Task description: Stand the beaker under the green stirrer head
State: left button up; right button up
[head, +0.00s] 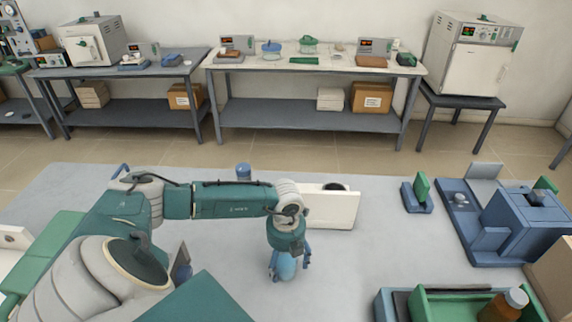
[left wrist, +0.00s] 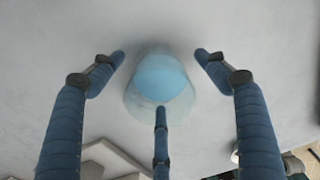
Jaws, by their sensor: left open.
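The beaker (left wrist: 160,85), clear with light blue contents, stands on the pale bench top in the left wrist view. In the head view a pale blue shape (head: 285,266), apparently the beaker, shows at my left gripper, mostly hidden by it. My left gripper (head: 290,270) points down at it. In the left wrist view its blue fingers (left wrist: 160,75) are spread around the beaker, with gaps at both sides; the lower finger overlaps the beaker's near edge. I cannot tell for sure which thing is the green stirrer head. My right gripper is not in view.
A white box-like unit (head: 335,208) stands behind my left wrist, partly hidden. A small blue stand with a green plate (head: 420,192) and a larger blue device (head: 515,225) are at the right. A green tray (head: 440,305) with a brown bottle (head: 503,305) is front right.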

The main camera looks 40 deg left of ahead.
pick_arm(q)
jog(key=shift+f, duration=1.05)
jog(key=c, duration=1.6)
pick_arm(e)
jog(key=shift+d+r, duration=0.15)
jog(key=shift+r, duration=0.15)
pick_arm(q)
jog(key=shift+r, duration=0.15)
jog(key=shift+c, duration=0.2)
